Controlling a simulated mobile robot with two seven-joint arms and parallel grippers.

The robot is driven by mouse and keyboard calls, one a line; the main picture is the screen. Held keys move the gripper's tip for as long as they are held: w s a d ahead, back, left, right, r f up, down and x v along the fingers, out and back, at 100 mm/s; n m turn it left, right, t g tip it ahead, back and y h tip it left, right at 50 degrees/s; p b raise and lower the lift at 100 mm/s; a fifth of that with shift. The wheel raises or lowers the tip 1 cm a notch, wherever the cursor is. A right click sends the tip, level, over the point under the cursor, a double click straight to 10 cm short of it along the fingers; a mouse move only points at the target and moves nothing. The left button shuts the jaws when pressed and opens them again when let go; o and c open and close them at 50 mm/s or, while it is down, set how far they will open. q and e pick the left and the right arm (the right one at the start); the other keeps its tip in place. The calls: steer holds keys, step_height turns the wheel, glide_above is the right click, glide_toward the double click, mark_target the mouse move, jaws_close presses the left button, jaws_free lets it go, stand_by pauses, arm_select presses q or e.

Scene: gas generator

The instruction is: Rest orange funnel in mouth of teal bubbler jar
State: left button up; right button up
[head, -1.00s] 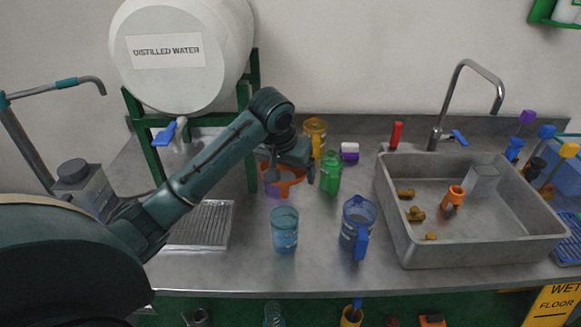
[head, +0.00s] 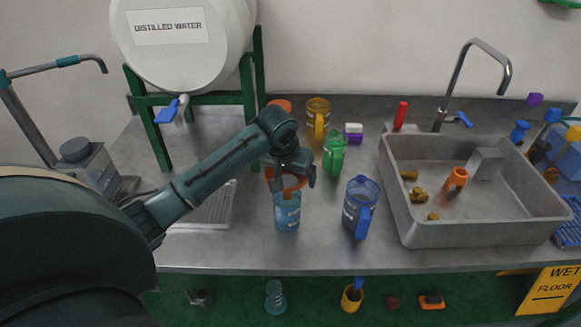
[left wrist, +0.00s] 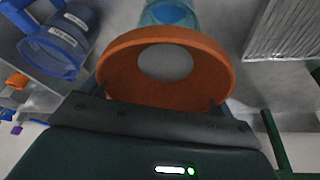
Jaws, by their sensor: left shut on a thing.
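My left gripper (head: 290,177) is shut on the orange funnel (head: 290,184) and holds it at the upper end of the teal bubbler jar (head: 287,213). The jar stands upright on the counter. In the left wrist view the funnel's wide orange rim (left wrist: 217,72) is close to the camera. The jar (left wrist: 168,12) shows just beyond its upper edge, and grey shows through the funnel's hole. The spout's end is hidden, so I cannot tell whether it is inside the jar's mouth. My right gripper is not in view.
A blue jug (head: 360,208) stands close right of the jar. A green bottle (head: 334,152) and yellow jug (head: 318,118) stand behind. A metal sink (head: 420,232) is at right. A drain grate (head: 212,208) lies left, partly behind my arm. The counter in front of the jar is clear.

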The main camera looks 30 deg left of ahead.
arm_select(q)
step_height(320, 180, down, 2)
steer(key=shift+f, duration=0.1)
steer(key=shift+f+b, duration=0.4)
steer(key=shift+f, duration=0.25)
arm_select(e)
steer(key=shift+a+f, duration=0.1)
arm_select(q)
steer(key=o, duration=0.8)
steer(key=shift+c, duration=0.2)
steer(key=v, duration=1.3)
steer(key=shift+r, duration=0.2)
steer(key=shift+w, duration=0.1)
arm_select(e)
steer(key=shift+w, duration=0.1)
